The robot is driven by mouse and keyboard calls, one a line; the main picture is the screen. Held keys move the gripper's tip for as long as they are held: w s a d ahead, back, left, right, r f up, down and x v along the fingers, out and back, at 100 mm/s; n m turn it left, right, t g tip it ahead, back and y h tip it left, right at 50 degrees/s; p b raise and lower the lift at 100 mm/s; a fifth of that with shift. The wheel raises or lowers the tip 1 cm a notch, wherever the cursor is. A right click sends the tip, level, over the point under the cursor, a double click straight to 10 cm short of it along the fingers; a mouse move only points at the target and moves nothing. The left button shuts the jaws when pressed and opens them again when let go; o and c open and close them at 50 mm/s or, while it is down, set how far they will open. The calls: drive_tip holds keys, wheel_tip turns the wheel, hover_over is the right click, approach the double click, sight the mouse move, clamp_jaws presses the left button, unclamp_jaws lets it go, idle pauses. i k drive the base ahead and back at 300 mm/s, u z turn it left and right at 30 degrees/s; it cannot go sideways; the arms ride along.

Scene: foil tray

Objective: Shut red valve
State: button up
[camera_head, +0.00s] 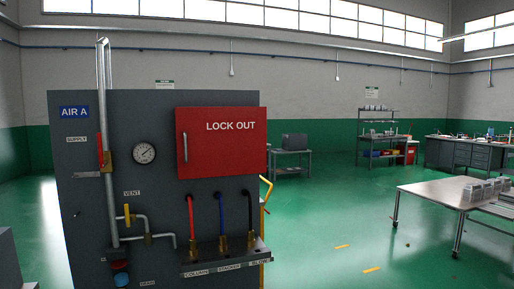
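A dark grey panel (90,230) labelled AIR A stands close in front, at left. A vertical metal pipe (111,208) runs up it. Beside the SUPPLY label, a brass valve (109,159) sits on this pipe. Its red lever (100,150) stands upright, about parallel to the pipe. Lower down, beside the VENT label, is a yellow lever (127,214) on a branch pipe. A red part (118,265) is partly visible near the bottom; I cannot tell what it is. My gripper is not in view.
A red LOCK OUT box (230,155) with a handle juts from the panel's right. Below it, red, blue and black hoses (220,212) meet a bracket (225,262). A round gauge (144,153) is right of the valve. A steel table (440,193) stands right; green floor between is mostly clear.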

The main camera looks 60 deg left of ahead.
sight(102, 163)
drive_tip(key=u, duration=0.65)
drive_tip(key=k, duration=1.05)
drive_tip(key=u, duration=2.25)
drive_tip(key=i, duration=2.2)
drive_tip(key=z, duration=0.05)
drive_tip(key=k, duration=0.6)
drive_tip(key=u, duration=0.15)
drive_tip(key=k, duration=0.25)
drive_tip(key=z, duration=0.3)
drive_tip(key=i, duration=0.85)
drive_tip(key=u, duration=0.05)
